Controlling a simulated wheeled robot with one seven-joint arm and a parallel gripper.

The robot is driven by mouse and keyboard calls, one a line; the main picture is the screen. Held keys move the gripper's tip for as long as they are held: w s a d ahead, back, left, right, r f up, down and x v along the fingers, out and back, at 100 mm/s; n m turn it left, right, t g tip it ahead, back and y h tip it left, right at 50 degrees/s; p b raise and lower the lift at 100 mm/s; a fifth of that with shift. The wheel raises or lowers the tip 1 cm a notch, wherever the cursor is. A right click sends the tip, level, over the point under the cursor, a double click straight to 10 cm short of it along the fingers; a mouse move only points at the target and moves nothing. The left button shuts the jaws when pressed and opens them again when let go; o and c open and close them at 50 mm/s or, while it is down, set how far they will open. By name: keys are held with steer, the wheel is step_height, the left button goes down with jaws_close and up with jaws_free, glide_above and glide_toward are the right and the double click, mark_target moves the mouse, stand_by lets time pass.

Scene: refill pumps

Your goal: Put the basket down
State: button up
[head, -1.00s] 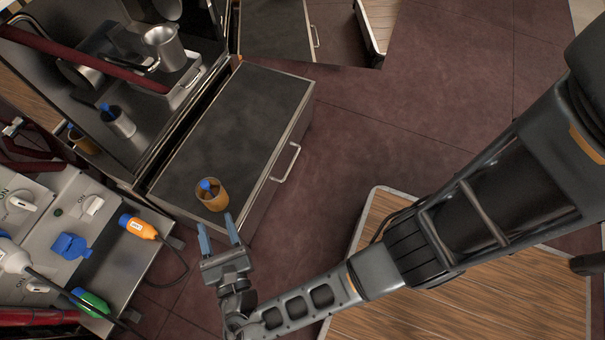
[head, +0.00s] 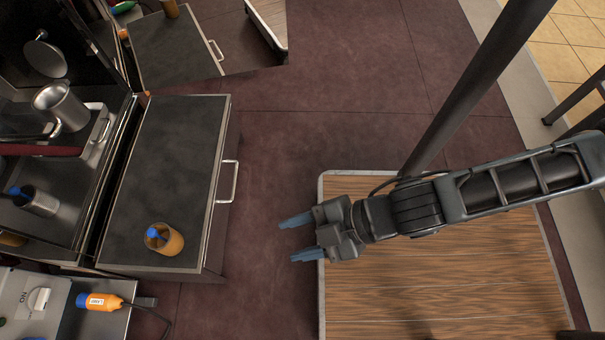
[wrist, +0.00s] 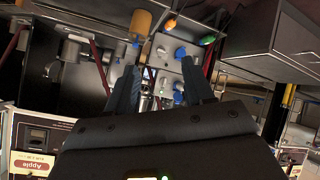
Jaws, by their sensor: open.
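An amber cup (head: 170,243) with a blue piece in its mouth stands upright on the dark top of a cabinet (head: 165,160) in the head view. An amber cylinder (wrist: 141,22) with blue at its end shows in the wrist view, beyond the fingers. My gripper (head: 290,239) is open and empty, its blue fingers pointing left toward the cabinet. It is well to the right of the cup, apart from it, over the edge of a wood-topped surface. Its fingers (wrist: 157,72) also show spread apart in the wrist view. I cannot tell any other basket.
A metal jug (head: 62,105) stands on the unit at the left. An orange plug (head: 103,301) with a cable lies at the lower left. The cabinet's handle (head: 228,181) sticks out to the right. Clear dark red floor (head: 330,110) lies right of the cabinet.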

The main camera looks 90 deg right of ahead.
steer(key=d+r+m+t, duration=0.1)
steer(key=r+m+t, duration=0.1)
steer(key=r, duration=0.6)
steer(key=d+r+m+t+h, duration=0.1)
steer(key=r+m, duration=0.3)
steer(key=r, duration=0.4)
steer(key=shift+s+d+r+m+t, duration=0.15)
steer(key=shift+s+d+m+t, duration=0.2)
steer(key=shift+d+t, duration=0.25)
